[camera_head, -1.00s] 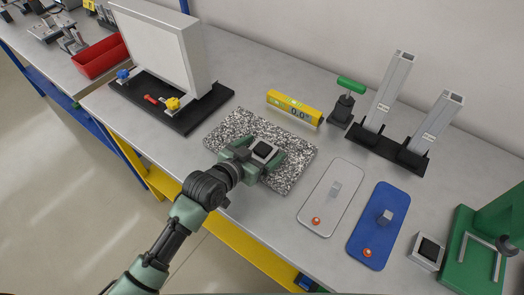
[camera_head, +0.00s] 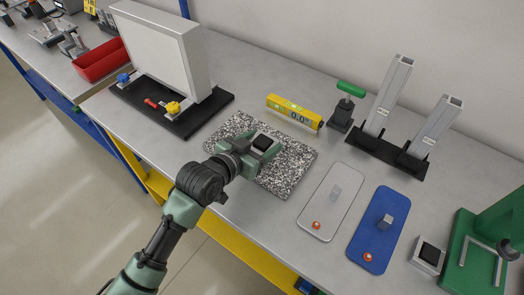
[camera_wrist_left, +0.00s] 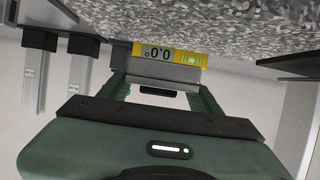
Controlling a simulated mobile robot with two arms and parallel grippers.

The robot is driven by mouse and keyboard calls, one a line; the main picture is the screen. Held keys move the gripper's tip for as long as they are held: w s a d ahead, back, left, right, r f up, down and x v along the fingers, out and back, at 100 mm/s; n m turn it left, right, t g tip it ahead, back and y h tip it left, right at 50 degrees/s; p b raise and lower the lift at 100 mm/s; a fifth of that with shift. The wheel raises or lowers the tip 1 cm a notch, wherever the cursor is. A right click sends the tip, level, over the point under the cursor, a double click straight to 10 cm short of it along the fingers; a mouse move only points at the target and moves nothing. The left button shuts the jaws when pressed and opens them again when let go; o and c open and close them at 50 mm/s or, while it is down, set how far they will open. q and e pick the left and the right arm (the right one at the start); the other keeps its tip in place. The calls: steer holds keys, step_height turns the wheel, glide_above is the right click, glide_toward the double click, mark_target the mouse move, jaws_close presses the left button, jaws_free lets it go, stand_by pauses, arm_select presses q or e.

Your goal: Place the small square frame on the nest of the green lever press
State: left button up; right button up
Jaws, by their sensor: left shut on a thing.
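The small square frame (camera_head: 264,143), silver with a black middle, is between the fingers of my left gripper (camera_head: 262,145), which is shut on it above the speckled granite plate (camera_head: 290,185). I cannot tell how far it is clear of the plate. In the left wrist view the grey side of the frame (camera_wrist_left: 165,73) shows between the two green fingers. The green lever press (camera_head: 466,262) stands at the right edge, partly cut off, with a metal angle on its base. My right gripper is not in view.
A similar square block (camera_head: 428,254) lies just left of the press. A white card (camera_head: 333,200) and a blue card (camera_head: 378,228) lie between plate and press.

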arm_select(q)
step_height(320, 180, up, 15)
steer(key=s+a+r+n+t+y, duration=0.1)
steer(key=a+r+n+y, duration=0.2)
steer(key=a, duration=0.6)
steer(key=s+a+r+n+t+y, duration=0.1)
steer(key=a+r+n+y, duration=0.3)
steer(key=a, duration=0.6)
steer(key=shift+s+a+r+t+y, duration=0.15)
steer(key=shift+s+t+y, duration=0.25)
steer(key=shift+s, duration=0.05)
